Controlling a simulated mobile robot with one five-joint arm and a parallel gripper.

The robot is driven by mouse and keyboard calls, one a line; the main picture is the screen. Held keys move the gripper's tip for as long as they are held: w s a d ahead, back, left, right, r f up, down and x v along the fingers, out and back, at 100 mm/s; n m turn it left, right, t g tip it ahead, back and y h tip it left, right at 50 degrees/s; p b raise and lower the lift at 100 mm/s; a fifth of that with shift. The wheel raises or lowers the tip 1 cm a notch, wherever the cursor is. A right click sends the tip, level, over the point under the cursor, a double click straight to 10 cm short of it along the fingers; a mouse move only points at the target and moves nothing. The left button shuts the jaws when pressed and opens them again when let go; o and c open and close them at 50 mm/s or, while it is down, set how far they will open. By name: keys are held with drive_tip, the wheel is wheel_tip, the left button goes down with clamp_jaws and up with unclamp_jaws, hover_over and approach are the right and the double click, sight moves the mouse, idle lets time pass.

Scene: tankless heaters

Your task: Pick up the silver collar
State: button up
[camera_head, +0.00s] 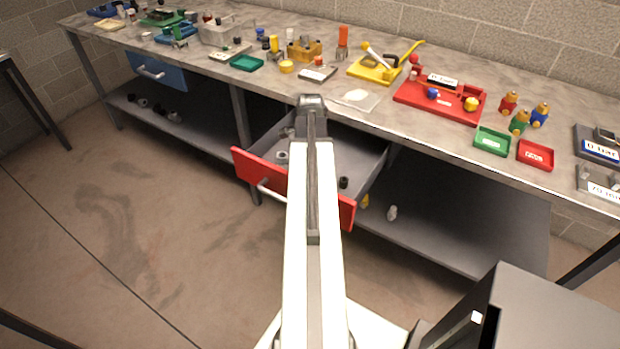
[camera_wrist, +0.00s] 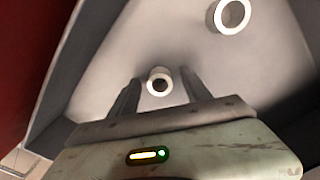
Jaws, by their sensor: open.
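In the wrist view a small silver-white collar (camera_wrist: 159,82) lies on the drawer floor, its hole facing up toward the camera. My gripper (camera_wrist: 160,77) is open, with one finger on each side of this collar in the picture. I cannot tell how far the fingertips are above the floor; no grip on it shows. A second, larger pale ring (camera_wrist: 230,15) lies farther off at upper right. In the head view my arm hides the gripper; a small pale ring (camera_head: 281,156) shows inside the open drawer, left of the arm.
The open drawer has a red front (camera_head: 256,172) and grey walls; its side wall (camera_wrist: 62,70) is left of the gripper. A dark piece (camera_head: 343,182) lies in it. The bench top (camera_head: 215,67) above holds many trays and parts. A lower shelf (camera_head: 440,225) runs beneath.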

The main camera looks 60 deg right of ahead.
drive_tip(key=shift+r, duration=0.1)
clamp_jaws()
wheel_tip(320, 180, up, 10)
drive_tip(key=p, duration=1)
